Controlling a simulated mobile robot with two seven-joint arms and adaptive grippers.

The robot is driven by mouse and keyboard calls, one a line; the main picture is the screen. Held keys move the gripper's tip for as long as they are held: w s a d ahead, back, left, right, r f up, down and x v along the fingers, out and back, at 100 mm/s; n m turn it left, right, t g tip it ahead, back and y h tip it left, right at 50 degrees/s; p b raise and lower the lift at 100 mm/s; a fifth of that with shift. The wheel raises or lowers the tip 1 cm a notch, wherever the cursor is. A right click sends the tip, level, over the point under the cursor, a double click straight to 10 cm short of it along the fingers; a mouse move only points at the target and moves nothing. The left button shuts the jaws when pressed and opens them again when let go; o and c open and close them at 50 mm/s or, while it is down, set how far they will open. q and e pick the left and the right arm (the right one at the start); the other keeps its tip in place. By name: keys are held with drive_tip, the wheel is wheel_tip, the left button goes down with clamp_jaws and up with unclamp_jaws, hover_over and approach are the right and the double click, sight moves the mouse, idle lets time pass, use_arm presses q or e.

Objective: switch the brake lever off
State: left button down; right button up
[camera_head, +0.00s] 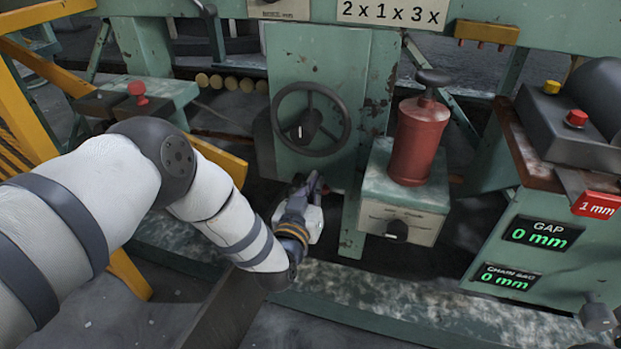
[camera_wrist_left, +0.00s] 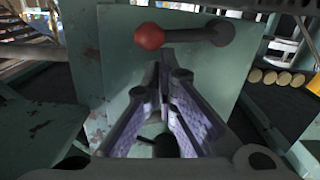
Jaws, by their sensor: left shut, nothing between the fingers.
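In the left wrist view a lever with a red ball knob (camera_wrist_left: 149,37) and a dark shaft lies roughly level across a worn green panel (camera_wrist_left: 107,60). Its dark round hub is at the right end. I take it to be the brake lever; I cannot make it out in the head view. My left gripper (camera_wrist_left: 164,72) is shut and empty, its fingertips just below the lever in the picture. Whether they touch it I cannot tell. In the head view the left gripper (camera_head: 312,183) is low in front of the green machine, under the handwheel. My right gripper is out of view.
A dark handwheel (camera_head: 311,118) sits above the left gripper. To its right stands a red cylinder (camera_head: 416,142) on a green box with a dark knob (camera_head: 397,230). A panel reads GAP 0 mm (camera_head: 540,235). A yellow frame (camera_head: 25,120) stands at the left.

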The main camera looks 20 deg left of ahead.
use_arm(q)
drive_tip(key=shift+d+f+m, duration=0.2)
drive_tip(key=shift+f+m, duration=0.15)
drive_tip(key=shift+m, duration=0.35)
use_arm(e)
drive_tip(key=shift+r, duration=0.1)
